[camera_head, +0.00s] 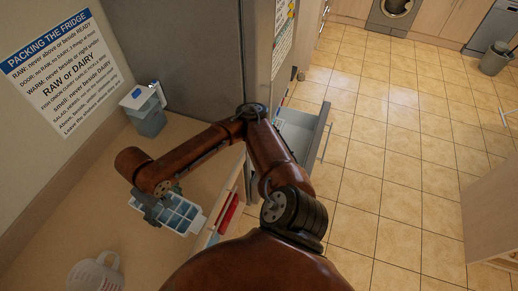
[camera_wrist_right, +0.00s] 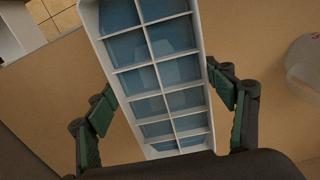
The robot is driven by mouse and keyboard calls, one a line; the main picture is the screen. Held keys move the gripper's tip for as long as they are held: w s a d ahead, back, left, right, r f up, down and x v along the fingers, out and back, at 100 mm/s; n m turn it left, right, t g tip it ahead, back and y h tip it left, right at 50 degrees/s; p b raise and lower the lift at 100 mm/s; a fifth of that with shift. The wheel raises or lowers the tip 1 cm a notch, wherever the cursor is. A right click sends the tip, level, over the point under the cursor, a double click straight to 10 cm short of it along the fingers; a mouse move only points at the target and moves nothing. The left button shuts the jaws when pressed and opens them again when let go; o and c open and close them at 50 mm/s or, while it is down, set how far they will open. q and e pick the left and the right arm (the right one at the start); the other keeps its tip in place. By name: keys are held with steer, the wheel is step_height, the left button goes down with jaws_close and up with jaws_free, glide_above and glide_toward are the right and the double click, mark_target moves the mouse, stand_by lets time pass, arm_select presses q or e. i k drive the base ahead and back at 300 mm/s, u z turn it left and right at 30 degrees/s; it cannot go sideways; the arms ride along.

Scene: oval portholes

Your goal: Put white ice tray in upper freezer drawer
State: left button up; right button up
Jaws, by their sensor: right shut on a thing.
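The white ice tray (camera_head: 183,212), with blue-filled cells, is over the wooden counter in the head view. It also fills the upper middle of the right wrist view (camera_wrist_right: 158,72). My right gripper (camera_head: 160,208) is shut on the tray, with a green-padded finger at each long side. I cannot tell whether the tray touches the counter or is held just above it. A grey drawer (camera_head: 319,133) stands pulled out from the fridge unit, partly hidden behind my right arm; I cannot tell which drawer it is. My left gripper is not in view.
A blue-and-white container (camera_head: 147,112) stands at the back of the counter (camera_head: 95,200). A clear jug (camera_head: 97,272) stands at the front left. A red item (camera_head: 229,212) shows by the counter's right edge. The tiled floor (camera_head: 400,150) to the right is mostly free.

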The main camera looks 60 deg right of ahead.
mark_target(293, 152)
steer(key=k, duration=0.8)
steer(key=u, duration=1.75)
steer(key=k, duration=1.55)
steer(key=z, duration=2.2)
steer(key=i, duration=0.5)
steer(key=z, duration=0.1)
